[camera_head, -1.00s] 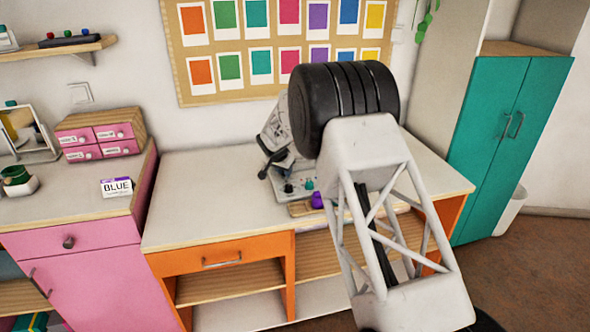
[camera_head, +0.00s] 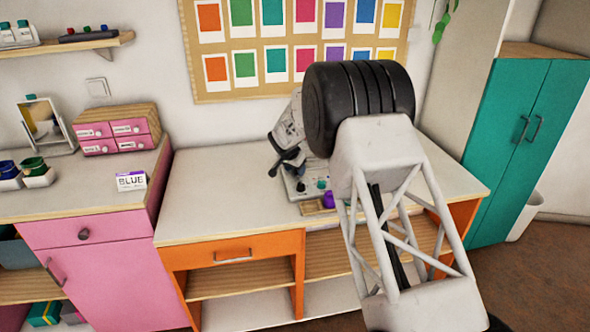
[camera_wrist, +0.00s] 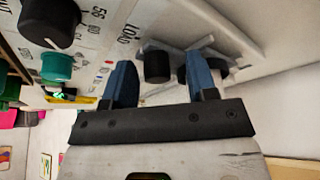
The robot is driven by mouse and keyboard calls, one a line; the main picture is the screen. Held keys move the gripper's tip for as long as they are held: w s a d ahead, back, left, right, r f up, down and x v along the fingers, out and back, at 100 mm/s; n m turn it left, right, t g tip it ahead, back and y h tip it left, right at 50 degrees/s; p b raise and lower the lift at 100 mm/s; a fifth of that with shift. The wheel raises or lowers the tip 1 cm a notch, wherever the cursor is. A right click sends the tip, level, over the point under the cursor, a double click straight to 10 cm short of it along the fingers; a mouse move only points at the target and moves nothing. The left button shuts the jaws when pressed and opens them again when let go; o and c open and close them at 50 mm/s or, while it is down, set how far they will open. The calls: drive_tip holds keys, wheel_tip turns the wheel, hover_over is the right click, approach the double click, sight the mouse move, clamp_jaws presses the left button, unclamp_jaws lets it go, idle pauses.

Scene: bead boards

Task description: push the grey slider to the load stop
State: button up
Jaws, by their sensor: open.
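In the wrist view my gripper (camera_wrist: 160,62) is open, with two blue fingers spread over a pale panel (camera_wrist: 105,40). The word LOAD is printed on the panel, just left of the near finger tips. A black cylindrical knob (camera_wrist: 157,67) shows between the fingers, and a second dark knob is partly hidden behind the right finger. A light grey bar (camera_wrist: 178,44) lies behind them; I cannot tell whether it is the grey slider. In the head view my gripper (camera_head: 281,163) is at the left edge of the device (camera_head: 292,190) on the worktop.
A large black dial (camera_wrist: 50,22) and a green knob (camera_wrist: 57,67) sit left of the fingers.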

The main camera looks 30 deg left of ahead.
drive_tip(key=v, duration=0.7)
drive_tip(key=shift+s+r, duration=0.2)
drive_tip(key=shift+r, duration=0.1)
idle(0.5)
